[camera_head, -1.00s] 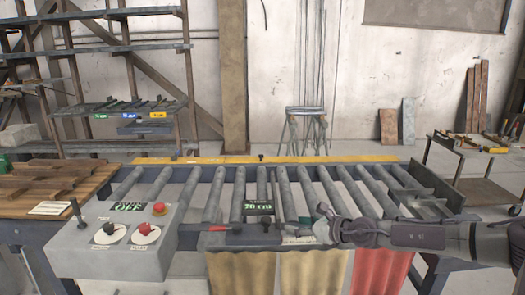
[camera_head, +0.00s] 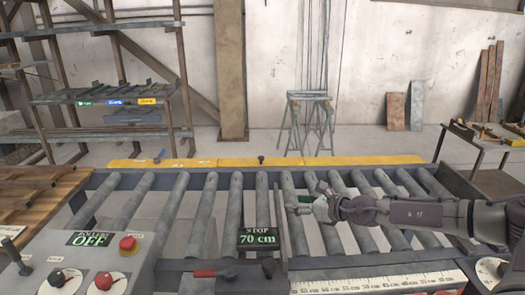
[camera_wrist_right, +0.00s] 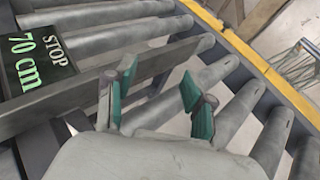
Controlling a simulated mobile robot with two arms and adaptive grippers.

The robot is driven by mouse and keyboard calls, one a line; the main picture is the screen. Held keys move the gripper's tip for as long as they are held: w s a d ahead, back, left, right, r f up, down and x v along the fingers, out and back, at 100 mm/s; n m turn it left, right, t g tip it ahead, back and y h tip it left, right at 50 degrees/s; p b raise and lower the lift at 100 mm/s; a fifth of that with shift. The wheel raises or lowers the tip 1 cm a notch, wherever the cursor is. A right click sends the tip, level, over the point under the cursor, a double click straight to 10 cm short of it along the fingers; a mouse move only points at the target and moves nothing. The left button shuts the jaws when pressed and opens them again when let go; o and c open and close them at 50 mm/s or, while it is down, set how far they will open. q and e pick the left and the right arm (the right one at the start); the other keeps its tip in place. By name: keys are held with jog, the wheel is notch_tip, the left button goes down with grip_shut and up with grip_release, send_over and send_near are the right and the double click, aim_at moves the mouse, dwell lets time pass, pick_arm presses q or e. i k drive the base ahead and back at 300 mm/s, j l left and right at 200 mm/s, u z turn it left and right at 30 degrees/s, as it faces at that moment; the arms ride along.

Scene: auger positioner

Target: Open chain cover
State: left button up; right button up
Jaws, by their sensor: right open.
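The chain cover looks to be the long yellow strip (camera_head: 345,160) along the far edge of the roller conveyor. It lies flat, with a small dark knob (camera_head: 261,160) near its middle. The yellow strip (camera_wrist_right: 262,70) also crosses the upper right of the right wrist view. My right gripper (camera_head: 304,198) is over the rollers, on the near side of the strip and apart from it. In the right wrist view its green-padded fingers (camera_wrist_right: 160,88) are spread, with nothing held between them. My left gripper is not in view.
A stop block reading 70 cm (camera_head: 258,240) stands left of my right gripper, with a flat bar running beside it. Grey rollers (camera_head: 205,215) lie below. A control box (camera_head: 90,260) is at the front left. A tool cart (camera_head: 490,145) stands at the right.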

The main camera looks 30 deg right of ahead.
aim_at(261, 162)
jog(key=i+l, duration=0.75)
jog(key=i, duration=0.1)
